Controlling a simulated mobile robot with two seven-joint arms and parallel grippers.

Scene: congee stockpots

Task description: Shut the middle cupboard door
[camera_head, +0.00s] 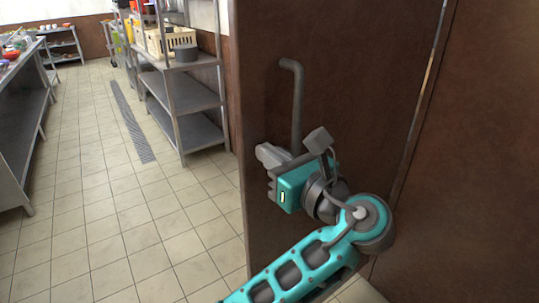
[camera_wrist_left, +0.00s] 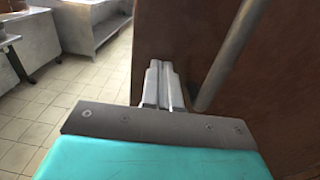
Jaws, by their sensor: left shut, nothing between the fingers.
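The brown cupboard door (camera_head: 345,60) fills the middle of the head view, with its upright free edge on the left. A grey bar handle (camera_head: 297,105) stands upright on its face. I cannot tell how far the door stands open. My left gripper (camera_head: 262,154) is shut and empty near the door's free edge, to the left of the handle's lower part. In the left wrist view the closed fingers (camera_wrist_left: 164,85) lie in front of the door (camera_wrist_left: 180,25), with the handle (camera_wrist_left: 228,62) to their right. I cannot tell whether they touch the door. My right gripper is out of view.
Another brown panel (camera_head: 480,150) stands on the right, beyond a narrow pale gap. A metal shelf rack (camera_head: 185,90) with crates stands behind on the left. A steel table (camera_head: 22,120) is at the far left. The tiled floor (camera_head: 110,220) between them is clear.

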